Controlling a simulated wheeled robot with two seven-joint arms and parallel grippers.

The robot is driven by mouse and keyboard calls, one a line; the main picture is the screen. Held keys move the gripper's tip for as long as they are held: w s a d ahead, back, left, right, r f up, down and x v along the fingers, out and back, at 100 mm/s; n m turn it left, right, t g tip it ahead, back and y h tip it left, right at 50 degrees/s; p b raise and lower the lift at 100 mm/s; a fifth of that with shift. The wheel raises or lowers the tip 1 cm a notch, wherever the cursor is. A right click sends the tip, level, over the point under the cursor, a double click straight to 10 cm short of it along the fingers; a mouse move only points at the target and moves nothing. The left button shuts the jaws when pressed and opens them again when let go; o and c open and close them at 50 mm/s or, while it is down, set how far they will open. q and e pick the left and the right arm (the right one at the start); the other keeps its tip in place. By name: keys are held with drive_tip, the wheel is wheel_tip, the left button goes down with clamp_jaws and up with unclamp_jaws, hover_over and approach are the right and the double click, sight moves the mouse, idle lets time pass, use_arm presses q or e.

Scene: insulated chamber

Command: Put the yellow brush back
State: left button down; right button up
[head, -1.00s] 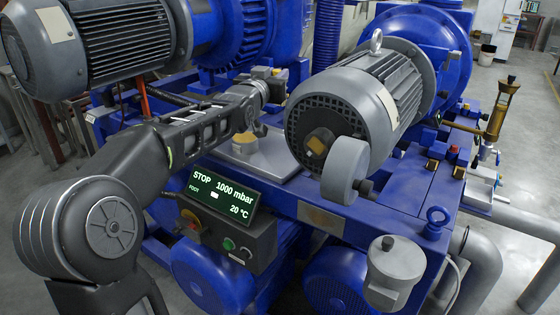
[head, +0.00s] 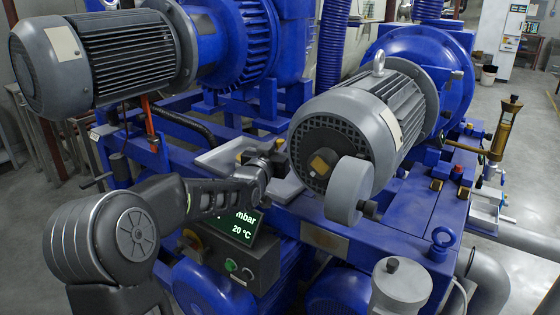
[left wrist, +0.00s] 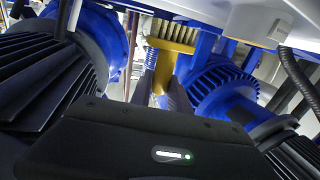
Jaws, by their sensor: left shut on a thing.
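The yellow brush (left wrist: 178,45) shows at the top middle of the left wrist view, with a pale ribbed or bristled part at its top. My left gripper (left wrist: 168,88) is shut on its yellow stem. In the head view my left gripper (head: 277,156) is over the flat grey plate (head: 222,154), just left of the large grey motor (head: 348,112). My right gripper is in neither view.
A control box with a green-lit display (head: 242,231) stands below my left forearm, which covers part of the display. Another grey motor (head: 98,60) is at upper left. Blue machine frame surrounds the plate. A brass-coloured upright part (head: 504,128) stands at right.

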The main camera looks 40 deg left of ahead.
use_arm(q)
drive_tip(key=shift+f, duration=2.2)
drive_tip(key=shift+f, duration=0.1)
drive_tip(key=c, duration=1.2)
unclamp_jaws()
drive_tip(key=shift+c, duration=0.2)
drive_tip(key=shift+s, duration=0.3)
drive_tip(key=b+v, duration=0.1)
drive_tip(key=v, duration=1)
drive_tip(key=shift+s+d, duration=0.2)
